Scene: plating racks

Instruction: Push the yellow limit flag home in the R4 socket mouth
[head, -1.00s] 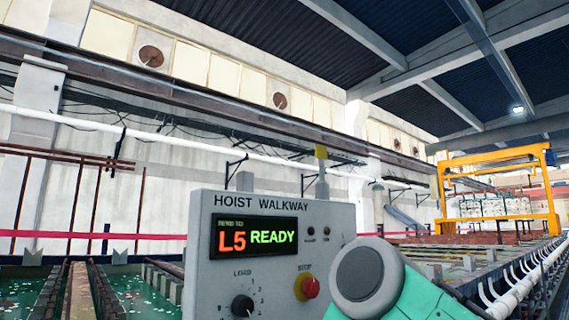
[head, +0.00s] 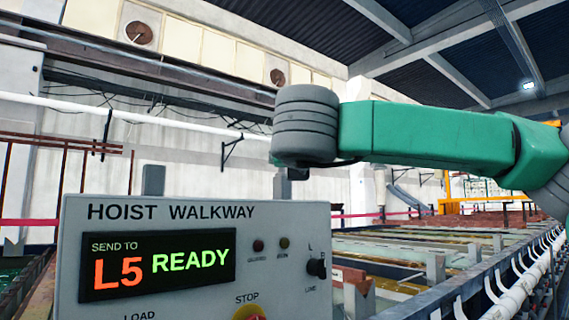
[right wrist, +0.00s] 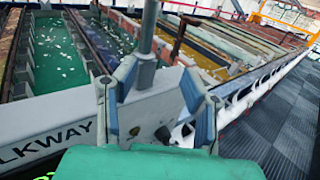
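The yellow limit flag is not visible in either current view. No R4 label is readable. In the head view a grey post (head: 281,187) stands behind the panel's top right, its upper part behind my right arm. In the right wrist view a grey post (right wrist: 148,35) rises beyond the fingers of my right gripper (right wrist: 155,88). The fingers are spread apart, with a visible gap and nothing clearly held. A grey panel top lies below them. I cannot tell whether a finger touches the post's base. My left gripper is not in view.
The grey HOIST WALKWAY panel (head: 205,212) shows "SEND TO L5 READY" and fills the lower left. Tanks of green liquid (right wrist: 60,55) lie beyond it. A white pipe run (head: 515,290) borders the tanks. A dark grated walkway (right wrist: 285,125) is clear at the right.

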